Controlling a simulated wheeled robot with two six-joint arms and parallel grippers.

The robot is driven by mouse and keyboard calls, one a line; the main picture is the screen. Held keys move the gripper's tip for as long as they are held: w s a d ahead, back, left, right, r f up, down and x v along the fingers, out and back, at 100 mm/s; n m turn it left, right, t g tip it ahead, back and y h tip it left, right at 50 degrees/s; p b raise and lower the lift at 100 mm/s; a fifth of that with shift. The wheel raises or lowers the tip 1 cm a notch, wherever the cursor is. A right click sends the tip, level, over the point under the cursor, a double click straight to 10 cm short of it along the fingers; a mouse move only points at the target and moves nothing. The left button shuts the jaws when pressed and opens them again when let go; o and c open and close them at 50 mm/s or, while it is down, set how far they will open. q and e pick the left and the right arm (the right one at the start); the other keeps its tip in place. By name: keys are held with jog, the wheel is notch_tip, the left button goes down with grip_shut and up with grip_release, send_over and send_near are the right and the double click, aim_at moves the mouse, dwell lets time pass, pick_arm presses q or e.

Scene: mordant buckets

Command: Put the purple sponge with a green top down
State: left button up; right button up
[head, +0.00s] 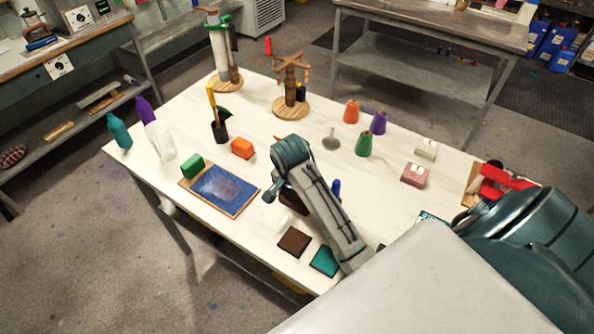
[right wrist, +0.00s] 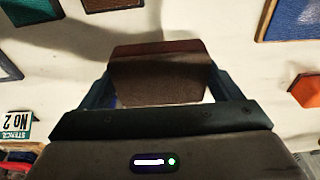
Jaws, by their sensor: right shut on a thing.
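My right gripper (right wrist: 160,92) is shut on a dark brown block (right wrist: 157,78) with a rough face and a smoother reddish-brown side. In the head view the brown block (head: 293,202) shows partly behind my arm, over the table between the blue tray and the dark pads. I cannot tell whether it touches the table. I see no purple sponge with a green top for certain. A plain green block (head: 192,166) stands at the blue tray's back left corner. My left gripper is not in view.
The blue tray (head: 238,174) lies left of my gripper, with an orange block (head: 242,148) behind it. A brown pad (head: 294,242) and a teal pad (head: 324,262) lie near the front edge. Coloured cones (head: 364,143) stand farther back. The table (head: 290,133) has clear patches between.

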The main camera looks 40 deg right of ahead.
jog(key=w, duration=0.1)
jog(key=w+d+b, duration=0.1)
jog(key=shift+w+d+f, duration=0.3)
jog(key=shift+w+f, duration=0.05)
jog(key=shift+f, duration=0.05)
jog(key=w+d, duration=0.1)
jog(key=w, duration=0.1)
jog(key=w+d+p, duration=0.1)
jog(key=w, duration=0.1)
jog(key=w+d+p, duration=0.1)
jog(key=w, duration=0.1)
jog(key=shift+w+d, duration=0.1)
jog(key=shift+w, duration=0.05)
jog(key=shift+w+d+f, duration=0.1)
jog(key=shift+w+d, duration=0.15)
jog(key=shift+w, duration=0.15)
jog(key=shift+w+d+f+p, duration=0.1)
jog(key=shift+w+p, duration=0.1)
jog(key=shift+p, duration=0.3)
notch_tip(320, 180, down, 3)
jog(key=shift+r+p, duration=0.15)
jog(key=shift+p, duration=0.65)
jog(key=shift+f, duration=0.35)
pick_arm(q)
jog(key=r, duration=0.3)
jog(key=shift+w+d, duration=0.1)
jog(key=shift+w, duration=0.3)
pick_arm(e)
jog(key=shift+f, duration=0.1)
jog(key=shift+f, duration=0.1)
